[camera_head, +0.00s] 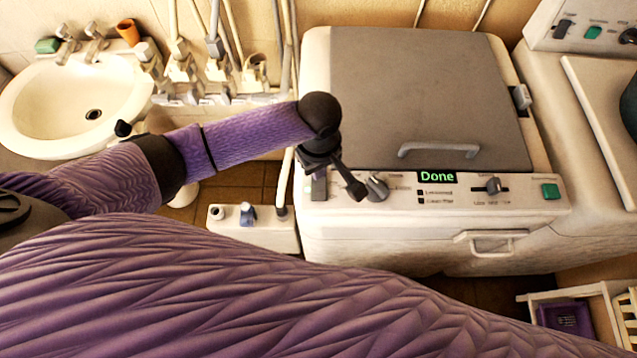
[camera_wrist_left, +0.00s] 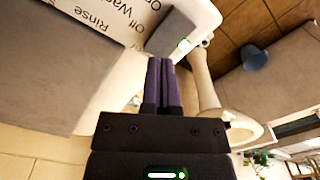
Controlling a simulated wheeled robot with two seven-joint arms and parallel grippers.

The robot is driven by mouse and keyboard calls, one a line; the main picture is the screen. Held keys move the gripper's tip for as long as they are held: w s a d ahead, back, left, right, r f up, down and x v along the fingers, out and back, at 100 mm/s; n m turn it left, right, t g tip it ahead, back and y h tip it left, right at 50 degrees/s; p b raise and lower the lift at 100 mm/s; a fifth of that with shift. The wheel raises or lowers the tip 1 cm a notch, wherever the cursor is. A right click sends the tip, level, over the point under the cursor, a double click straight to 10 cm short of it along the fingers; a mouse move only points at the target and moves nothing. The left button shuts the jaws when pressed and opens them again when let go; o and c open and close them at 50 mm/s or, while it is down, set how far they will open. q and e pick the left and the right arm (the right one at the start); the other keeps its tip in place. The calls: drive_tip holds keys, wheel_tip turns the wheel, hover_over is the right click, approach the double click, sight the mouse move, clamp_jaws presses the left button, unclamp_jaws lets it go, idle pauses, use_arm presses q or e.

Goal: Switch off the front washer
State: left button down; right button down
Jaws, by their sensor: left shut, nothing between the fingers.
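The washer (camera_head: 420,230) with a grey lid stands in the middle of the head view, and its display (camera_head: 437,177) reads "Done". Its front panel holds a round knob (camera_head: 377,189) at left, a slider (camera_head: 493,186) and a green button (camera_head: 550,191). A grey switch (camera_head: 319,187) sits at the panel's left end. My left gripper (camera_head: 357,190) is shut and empty over the left part of the panel, beside the knob. In the left wrist view its shut fingers (camera_wrist_left: 160,64) point towards a grey block (camera_wrist_left: 172,32) on the panel edge, with a small green light beside it. My right gripper is not in view.
A second machine (camera_head: 590,110) stands at the right with its own controls. A washbasin (camera_head: 70,105) is at the left, with hoses and taps beside it. A low white box (camera_head: 252,228) with a blue knob stands left of the washer. A crate (camera_head: 570,317) is at lower right.

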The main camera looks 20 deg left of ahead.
use_arm(q)
drive_tip(key=shift+f+b, duration=0.55)
drive_tip(key=shift+f, duration=0.55)
idle(0.3)
drive_tip(key=shift+r, duration=0.1)
wheel_tip(320, 180, up, 7)
drive_tip(key=p, duration=0.9)
drive_tip(key=shift+r, duration=0.1)
drive_tip(key=shift+f, duration=0.2)
drive_tip(key=shift+d, duration=0.1)
